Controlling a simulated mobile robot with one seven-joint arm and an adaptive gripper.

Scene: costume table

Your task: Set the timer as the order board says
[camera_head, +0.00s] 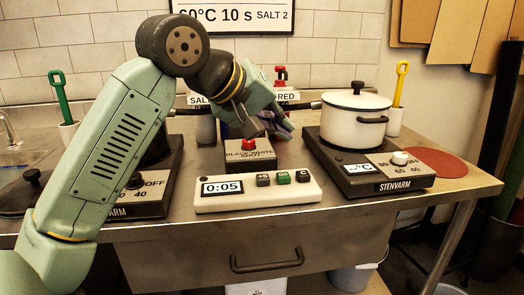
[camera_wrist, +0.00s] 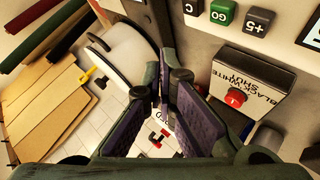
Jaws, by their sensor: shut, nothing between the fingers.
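The order board (camera_head: 250,30) on the wall is cut off at the top; its visible line reads "60°C 10 s SALT 2", though the first digit is partly cropped. The white timer (camera_head: 260,199) lies near the table's front edge. In the wrist view these are +5 (camera_wrist: 257,22), GO (camera_wrist: 222,12) and C (camera_wrist: 191,7). My gripper (camera_head: 284,132) is shut and empty, above and behind the timer, touching no button.
A box with a red button (camera_head: 251,155) stands behind the timer. A white lidded pot (camera_head: 345,127) sits on the right hotplate (camera_head: 365,182). Another hotplate (camera_head: 150,190) is at left, partly behind my arm. A red round mat (camera_head: 437,165) lies at right.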

